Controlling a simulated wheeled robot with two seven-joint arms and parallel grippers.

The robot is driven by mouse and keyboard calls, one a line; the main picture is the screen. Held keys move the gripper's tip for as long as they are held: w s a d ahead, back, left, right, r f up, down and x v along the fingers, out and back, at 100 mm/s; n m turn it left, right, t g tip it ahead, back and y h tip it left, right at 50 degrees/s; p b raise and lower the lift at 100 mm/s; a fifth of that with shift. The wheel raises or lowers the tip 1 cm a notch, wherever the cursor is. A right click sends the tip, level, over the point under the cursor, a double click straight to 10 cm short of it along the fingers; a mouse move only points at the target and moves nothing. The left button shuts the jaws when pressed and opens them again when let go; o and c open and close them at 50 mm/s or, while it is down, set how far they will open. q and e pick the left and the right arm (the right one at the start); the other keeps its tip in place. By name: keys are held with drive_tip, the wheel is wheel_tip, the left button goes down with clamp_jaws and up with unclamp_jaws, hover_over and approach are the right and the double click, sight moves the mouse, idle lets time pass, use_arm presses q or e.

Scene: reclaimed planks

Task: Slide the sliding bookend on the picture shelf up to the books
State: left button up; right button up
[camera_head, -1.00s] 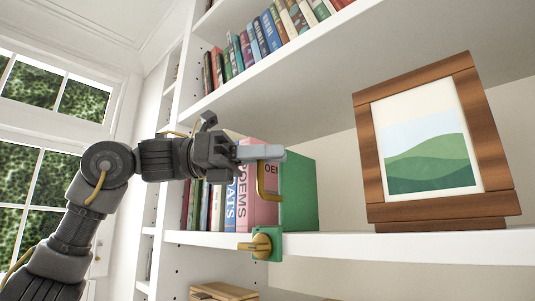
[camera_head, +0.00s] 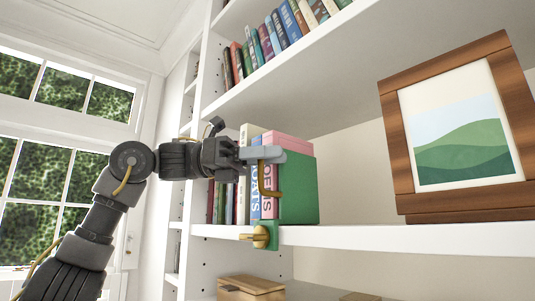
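The sliding bookend (camera_head: 300,192) is a green block with a brass handle (camera_head: 263,181) on its front and a green clamp with a brass knob (camera_head: 262,237) at the shelf's front edge. It stands upright on the picture shelf (camera_head: 390,237). The books (camera_head: 256,190), several upright spines including a blue-lettered one and a pink one, stand directly left of it. The pink book reaches the bookend's edge; whether they touch is partly hidden by the handle and fingers. My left gripper (camera_head: 264,155) has its fingers together on the upper handle. My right gripper is out of view.
A wooden picture frame (camera_head: 400,150) stands on the same shelf to the right, with bare shelf between. Another row of books (camera_head: 290,25) stands on the shelf above. A wooden box (camera_head: 250,288) sits below. A window is at left.

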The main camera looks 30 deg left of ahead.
use_arm(q)
drive_tip(key=shift+o, duration=0.7)
drive_tip(key=shift+w+d, duration=0.1)
drive_tip(key=shift+w, duration=0.1)
drive_tip(key=shift+s, duration=0.1)
drive_tip(key=v, duration=1)
drive_tip(key=shift+a, duration=0.35)
